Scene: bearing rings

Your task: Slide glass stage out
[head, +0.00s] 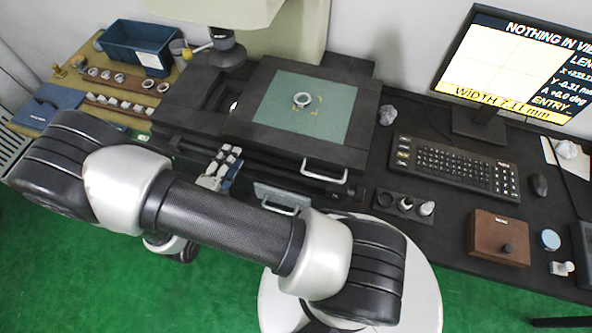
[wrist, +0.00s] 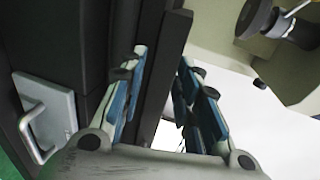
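The glass stage (head: 276,109) is a greenish pane in a black frame, in the head view. It lies right of the dark lens head (head: 226,49). A metal ring (head: 302,100) lies on the pane. A pale bar handle (head: 324,172) is on the frame's front right edge. My gripper (head: 222,166) is at the front left of the black stage base, left of this handle. In the wrist view my gripper (wrist: 165,100) has its fingers apart with a black bar (wrist: 165,70) visible between or behind them. I cannot tell whether they touch it.
A lower panel with a handle (head: 281,208) is on the front of the base. Left is a wooden board (head: 72,123) with rings and a blue bin (head: 138,46). Right are a ring holder (head: 404,205), a keyboard (head: 455,170), a brown box (head: 499,237) and a monitor (head: 521,64) reading "NOTHING IN VIEW".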

